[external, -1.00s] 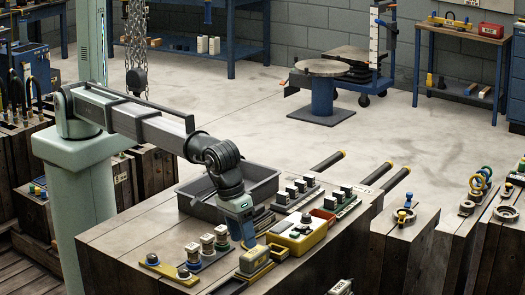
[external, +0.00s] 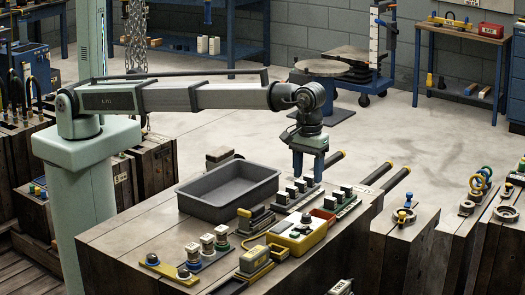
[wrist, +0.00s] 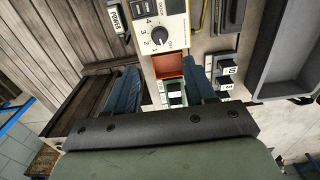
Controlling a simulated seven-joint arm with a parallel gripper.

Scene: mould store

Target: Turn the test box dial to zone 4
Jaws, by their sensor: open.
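The test box (external: 297,236) is yellow with a pale top and sits on the wooden block near its front right. Its dark dial (external: 306,218) is small there. In the wrist view the box (wrist: 172,64) shows at the top, with a round black dial (wrist: 160,37) ringed by 2, 3, 4 and OFF. I cannot tell surely where the dial points. My gripper (external: 307,180) hangs fingers down behind the box, above the row of small blocks. In the wrist view its blue fingers (wrist: 164,82) are spread apart and empty, clear of the dial.
A grey tray (external: 228,215) lies to the left. A POWER-labelled block (wrist: 117,17) is beside the box.

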